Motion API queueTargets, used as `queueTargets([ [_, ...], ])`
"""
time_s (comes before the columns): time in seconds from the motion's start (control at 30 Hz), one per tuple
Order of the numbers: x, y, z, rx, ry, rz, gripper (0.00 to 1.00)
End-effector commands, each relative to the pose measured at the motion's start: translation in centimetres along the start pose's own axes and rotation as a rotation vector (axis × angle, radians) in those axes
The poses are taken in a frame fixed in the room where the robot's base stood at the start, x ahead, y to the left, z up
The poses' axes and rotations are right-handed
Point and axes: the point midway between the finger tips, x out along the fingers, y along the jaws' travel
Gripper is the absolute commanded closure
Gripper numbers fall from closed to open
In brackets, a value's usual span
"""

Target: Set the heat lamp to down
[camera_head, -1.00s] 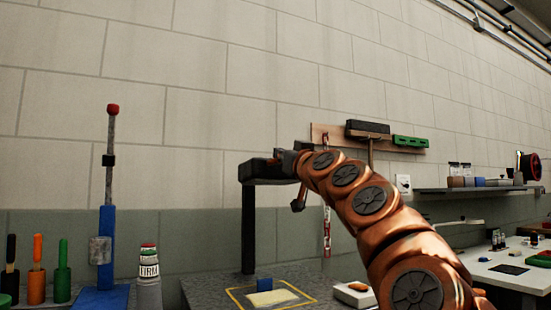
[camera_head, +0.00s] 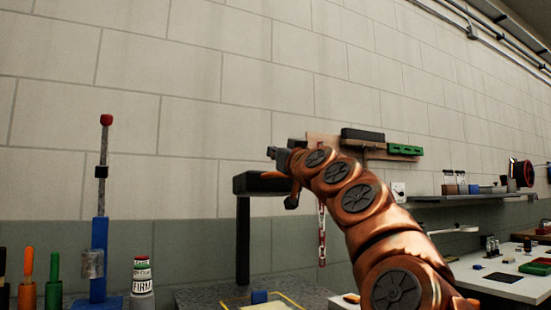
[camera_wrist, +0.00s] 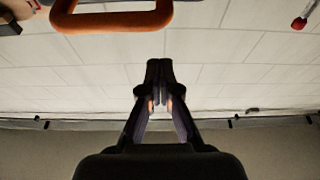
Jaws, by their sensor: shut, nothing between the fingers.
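The heat lamp (camera_head: 258,183) appears as a black head on a black upright post (camera_head: 243,242), standing well above the grey bench. An orange piece shows at the right of its head, partly hidden by my arm. The wrist view shows an orange loop handle (camera_wrist: 110,21) at the upper left, apart from my fingers; it looks like the lamp's handle. My gripper (camera_head: 272,153) is just above the lamp head in the head view. In the wrist view my gripper (camera_wrist: 159,68) has its fingertips together and empty, with the wall behind.
A yellow-outlined area (camera_head: 232,307) with a blue block (camera_head: 260,297) lies below the lamp. A blue stand (camera_head: 99,260) with a red-tipped rod is at left, beside a "FIRM" container (camera_head: 142,276). A red-and-white chain (camera_head: 322,235) hangs behind my arm. A shelf stands at right.

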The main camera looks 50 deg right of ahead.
Motion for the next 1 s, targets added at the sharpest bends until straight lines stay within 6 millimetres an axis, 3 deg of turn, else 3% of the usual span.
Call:
queueTargets([
  [0.7, -9.1, 0.0, -0.1, -0.001, 0.003, 0.002, 1.00],
  [1.0, -10.0, 0.0, -0.3, -0.001, 0.002, 0.001, 1.00],
])
